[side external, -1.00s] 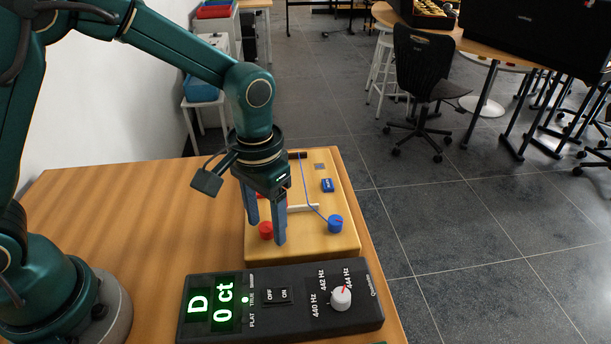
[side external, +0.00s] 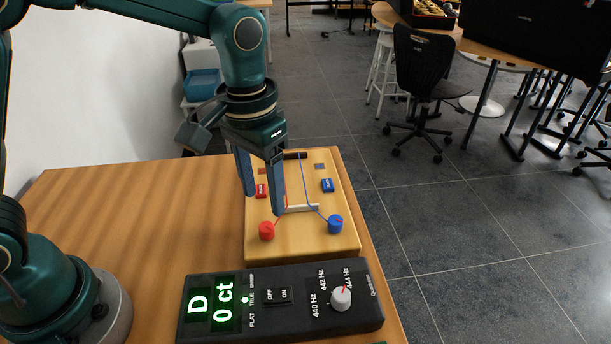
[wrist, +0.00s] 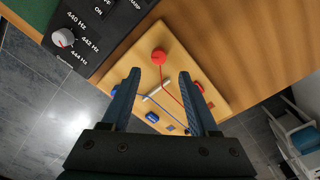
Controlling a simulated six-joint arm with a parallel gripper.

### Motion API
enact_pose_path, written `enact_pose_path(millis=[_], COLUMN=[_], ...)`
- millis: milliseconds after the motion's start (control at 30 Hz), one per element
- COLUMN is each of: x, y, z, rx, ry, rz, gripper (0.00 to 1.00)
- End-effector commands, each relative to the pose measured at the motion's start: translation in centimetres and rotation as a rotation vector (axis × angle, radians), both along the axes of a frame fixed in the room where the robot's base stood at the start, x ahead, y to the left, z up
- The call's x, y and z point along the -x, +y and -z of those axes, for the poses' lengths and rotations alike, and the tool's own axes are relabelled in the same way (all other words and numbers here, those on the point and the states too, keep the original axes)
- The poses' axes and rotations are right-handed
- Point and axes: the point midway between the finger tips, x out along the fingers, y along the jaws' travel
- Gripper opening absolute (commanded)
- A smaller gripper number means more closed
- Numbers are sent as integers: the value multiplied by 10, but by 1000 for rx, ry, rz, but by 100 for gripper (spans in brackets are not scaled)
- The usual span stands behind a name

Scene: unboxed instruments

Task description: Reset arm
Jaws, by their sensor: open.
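My gripper (side external: 262,197) is open and empty, with its two blue fingers apart above a yellow wooden board. In the wrist view the gripper (wrist: 158,76) spans the board, and nothing is between the fingertips in contact. The wooden board (side external: 300,243) lies on the table. It bears a red knob (side external: 267,231) and a blue knob (side external: 335,224), each with a string in its colour, and a pale bridge strip (side external: 302,209). The red knob also shows in the wrist view (wrist: 158,56).
A black tuner (side external: 270,322) with a green display reading "D" and "0 ct" and a white dial (side external: 341,298) lies in front of the board. The wooden table (side external: 130,210) is clear to the left. A black chair (side external: 420,75) stands on the floor behind.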

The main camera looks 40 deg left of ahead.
Motion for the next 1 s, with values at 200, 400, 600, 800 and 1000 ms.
enact_pose_path(millis=[200,400,600,800,1000], x=[10,41,77,107,122], y=[21,42,59,67,68], z=[-49,-79,-88,-76,-57], rx=[29,42,38,22,8], ry=[-145,-275,-394,-469,-459], rz=[-57,-91,-105,-95,-60], gripper=[60,60,60,60,60])
